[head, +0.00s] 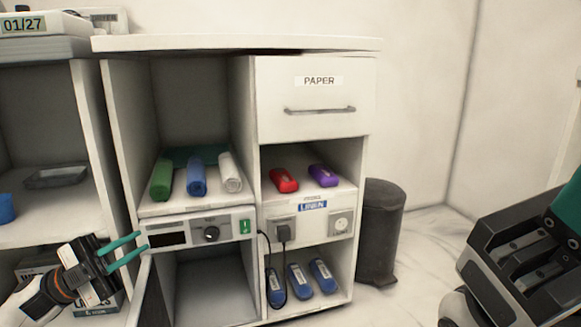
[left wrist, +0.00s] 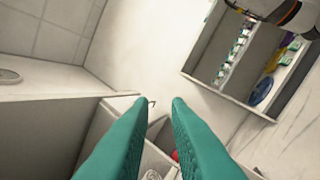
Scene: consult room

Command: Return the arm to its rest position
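My left gripper (head: 142,241) is low at the left in the head view, in front of the cabinet. Its two teal fingers stand apart with nothing between them. The left wrist view also shows the left gripper (left wrist: 162,100) with a clear gap between the fingers. My right gripper (head: 568,208) is cut off at the right edge of the head view. Its dark body and part of a teal finger show, but its opening is hidden.
A white cabinet (head: 230,43) fills the middle, with a PAPER drawer (head: 312,98), rolls, and red and purple items on shelves. A cabinet door (head: 150,298) stands open near my left gripper. A dark bin (head: 381,232) stands right of the cabinet, with bare floor beyond.

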